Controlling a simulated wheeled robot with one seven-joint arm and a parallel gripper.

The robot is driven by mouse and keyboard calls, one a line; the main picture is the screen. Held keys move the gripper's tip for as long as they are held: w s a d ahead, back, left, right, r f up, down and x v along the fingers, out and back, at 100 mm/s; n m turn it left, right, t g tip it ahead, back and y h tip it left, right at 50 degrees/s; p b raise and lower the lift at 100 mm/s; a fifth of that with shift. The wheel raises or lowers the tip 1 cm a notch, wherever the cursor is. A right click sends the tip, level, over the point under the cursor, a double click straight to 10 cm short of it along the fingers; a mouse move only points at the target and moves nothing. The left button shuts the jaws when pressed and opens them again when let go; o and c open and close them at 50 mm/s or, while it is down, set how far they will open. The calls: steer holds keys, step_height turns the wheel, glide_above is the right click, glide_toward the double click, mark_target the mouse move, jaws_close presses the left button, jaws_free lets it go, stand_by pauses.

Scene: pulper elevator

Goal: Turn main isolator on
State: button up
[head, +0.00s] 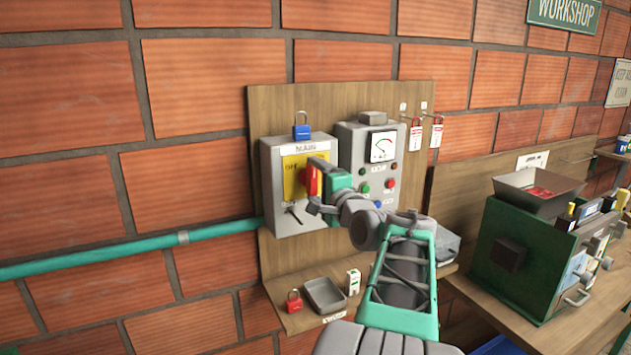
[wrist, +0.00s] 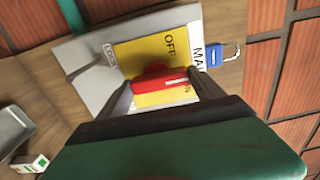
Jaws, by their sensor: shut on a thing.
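The main isolator (head: 279,215) is a grey box with a yellow plate and a red handle, mounted on a wooden backboard. My gripper (head: 313,186) is at its front, shut on the red handle. In the wrist view the red handle (wrist: 160,86) lies between my two fingers, and the yellow plate (wrist: 150,52) reads "OFF" near its upper part. Other lettering on the plate is partly hidden by the handle and my gripper. A blue padlock (head: 302,128) sits on top of the box, and it also shows in the wrist view (wrist: 217,57).
A grey control box (head: 372,136) with a gauge and buttons is just right of the isolator. Red tags (head: 416,133) hang beside it. A shelf below holds a red padlock (head: 294,302), a grey tray (head: 325,295) and a small white box (head: 353,283). A green machine (head: 520,250) stands at right.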

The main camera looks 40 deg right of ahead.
steer(key=o, duration=1.4)
steer(key=shift+c, duration=0.2)
steer(key=shift+s, duration=0.15)
steer(key=b+v, duration=0.2)
steer(key=v, duration=0.5)
steer(key=shift+s+a+b, duration=0.2)
steer(key=shift+s+b, duration=0.1)
